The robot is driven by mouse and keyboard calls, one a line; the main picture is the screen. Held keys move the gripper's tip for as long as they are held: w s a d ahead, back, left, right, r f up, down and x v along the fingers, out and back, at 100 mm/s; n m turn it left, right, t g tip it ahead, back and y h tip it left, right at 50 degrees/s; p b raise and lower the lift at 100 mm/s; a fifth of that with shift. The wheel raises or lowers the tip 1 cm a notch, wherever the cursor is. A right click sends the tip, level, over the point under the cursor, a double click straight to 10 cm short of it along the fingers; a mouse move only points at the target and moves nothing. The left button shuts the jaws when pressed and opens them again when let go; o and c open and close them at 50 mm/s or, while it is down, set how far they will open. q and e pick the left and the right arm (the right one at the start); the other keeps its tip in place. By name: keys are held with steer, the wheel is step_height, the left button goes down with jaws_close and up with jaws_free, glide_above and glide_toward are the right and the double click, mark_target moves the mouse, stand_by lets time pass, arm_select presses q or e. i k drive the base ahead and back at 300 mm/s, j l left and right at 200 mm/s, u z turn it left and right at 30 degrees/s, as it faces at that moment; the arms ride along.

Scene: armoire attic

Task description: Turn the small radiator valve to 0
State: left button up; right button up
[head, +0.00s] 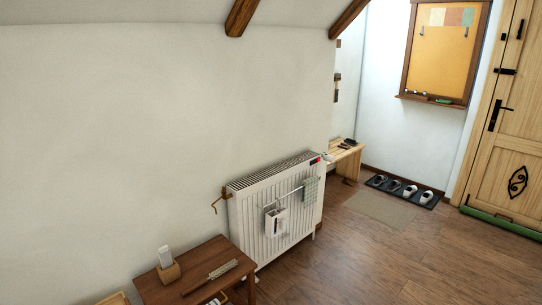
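A white radiator (300,215) stands against the pale wall, in the lower middle of the head view. At its upper right corner is a small white part (327,157) beside a red patch (315,160). This may be the valve, but it is too small to tell, and no number can be read on it. A brown bent piece (217,200) sticks out at the radiator's upper left side. Neither of my grippers shows in this view.
A rail on the radiator holds a green cloth (310,190) and a white holder (276,221). A brown table (165,291) stands in front at left. A wooden bench (346,156) is beyond the radiator.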

mark_target(327, 157)
steer(key=i+l+z, duration=0.2)
steer(key=i+z, duration=0.3)
steer(key=i, duration=0.2)
steer(key=i+z, duration=0.45)
steer(key=i, duration=0.2)
steer(key=i+j+z, duration=0.35)
steer(key=i+z, duration=0.15)
steer(key=i, duration=0.2)
